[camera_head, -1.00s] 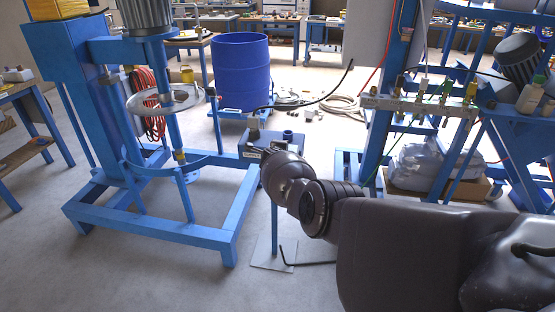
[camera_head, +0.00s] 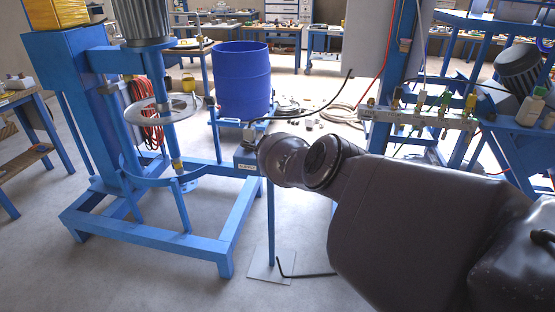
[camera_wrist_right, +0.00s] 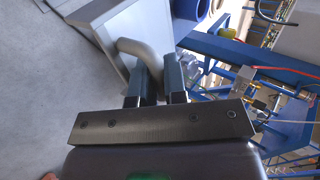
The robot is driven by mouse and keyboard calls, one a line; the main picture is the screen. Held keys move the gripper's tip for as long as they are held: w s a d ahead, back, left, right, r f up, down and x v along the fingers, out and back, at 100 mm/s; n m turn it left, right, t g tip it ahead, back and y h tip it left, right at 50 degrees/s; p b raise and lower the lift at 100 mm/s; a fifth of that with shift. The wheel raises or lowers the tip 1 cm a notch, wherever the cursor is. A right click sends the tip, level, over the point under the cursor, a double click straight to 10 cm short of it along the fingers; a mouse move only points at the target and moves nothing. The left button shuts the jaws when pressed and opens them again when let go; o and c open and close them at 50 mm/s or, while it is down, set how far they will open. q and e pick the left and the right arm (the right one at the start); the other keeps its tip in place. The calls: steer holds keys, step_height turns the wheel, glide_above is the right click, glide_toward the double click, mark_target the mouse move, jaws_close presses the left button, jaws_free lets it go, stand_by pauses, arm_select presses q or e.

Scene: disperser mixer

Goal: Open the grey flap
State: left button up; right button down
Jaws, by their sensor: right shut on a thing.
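In the right wrist view, a pale grey panel (camera_wrist_right: 112,22), which looks like the flap, carries a curved beige-grey handle (camera_wrist_right: 135,46). My right gripper (camera_wrist_right: 157,68) is shut on this handle, its two dark fingers on either side of the bar. The right gripper itself is hidden there. I cannot tell how far the flap stands open. My left gripper is in neither view.
The blue mixer frame (camera_head: 150,235) stands to the left. A blue drum (camera_head: 242,82) is behind the box. A valve manifold (camera_head: 418,118) on a blue stand is to the right. The post's base plate (camera_head: 268,266) and a bent rod lie on the floor.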

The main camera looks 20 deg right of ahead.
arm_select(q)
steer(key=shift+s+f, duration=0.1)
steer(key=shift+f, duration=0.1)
arm_select(e)
steer(key=shift+d, duration=0.35)
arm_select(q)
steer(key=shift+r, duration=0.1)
arm_select(e)
steer(key=c, duration=1.2)
jaws_free()
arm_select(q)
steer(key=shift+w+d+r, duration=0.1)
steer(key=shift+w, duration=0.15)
arm_select(e)
steer(key=shift+o, duration=0.2)
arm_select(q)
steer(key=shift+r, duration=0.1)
arm_select(e)
steer(key=shift+a+r, duration=0.1)
